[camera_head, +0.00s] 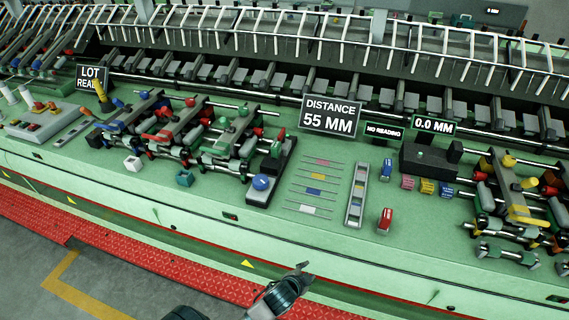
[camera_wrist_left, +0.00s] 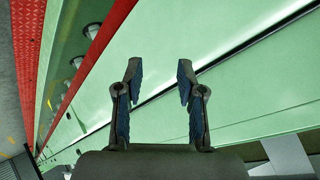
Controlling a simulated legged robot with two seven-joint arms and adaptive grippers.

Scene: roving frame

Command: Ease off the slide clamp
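No part is labelled as the slide clamp, so I cannot tell for certain which it is. A dark block with a blue ball knob (camera_head: 261,183) stands on the green bench at the end of the left roller assembly (camera_head: 205,135). A grey slotted rail (camera_head: 357,194) lies right of it, beside a red block (camera_head: 385,220). My left gripper (camera_head: 304,273) is in front of the bench's front edge, apart from these parts. In the left wrist view its two fingers (camera_wrist_left: 159,75) stand apart with nothing between them.
A sign reading "DISTANCE 55 MM" (camera_head: 331,116) and a "0.0 MM" display (camera_head: 433,127) stand behind the rail. Coloured strips (camera_head: 315,190) lie left of the rail. Another roller assembly (camera_head: 515,200) is at the right. A red tread strip (camera_head: 130,258) runs along the bench front.

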